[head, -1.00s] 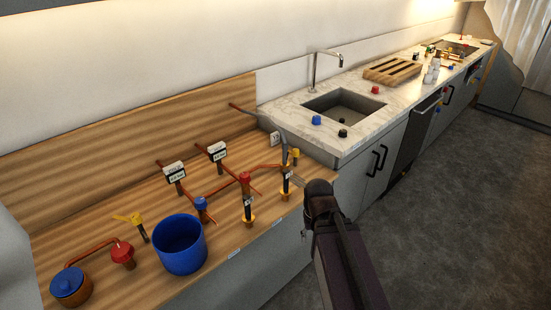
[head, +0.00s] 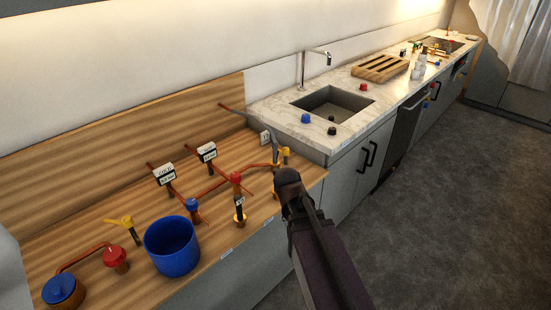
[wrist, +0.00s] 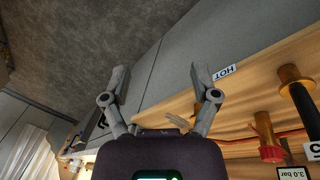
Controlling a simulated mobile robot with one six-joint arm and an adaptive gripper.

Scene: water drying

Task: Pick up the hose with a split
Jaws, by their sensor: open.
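Several short black hoses with brass ends stand on the wooden counter (head: 110,205). One black hose (head: 239,209) stands below a red knob in the head view. Another near the counter's right end is mostly hidden by my arm. A black hose (wrist: 303,100) with a brass fitting shows at the right of the wrist view. I cannot make out a split on any. My gripper (wrist: 158,75) is open and empty, with its fingers over the counter's front edge and cabinet face.
Copper pipes with white gauge boxes (head: 164,174), a red knob (head: 115,256), a blue pot (head: 171,246) and a lidded blue pot (head: 62,290) crowd the counter. A marble counter with a sink (head: 332,103) lies beyond. The floor (head: 455,220) at right is clear.

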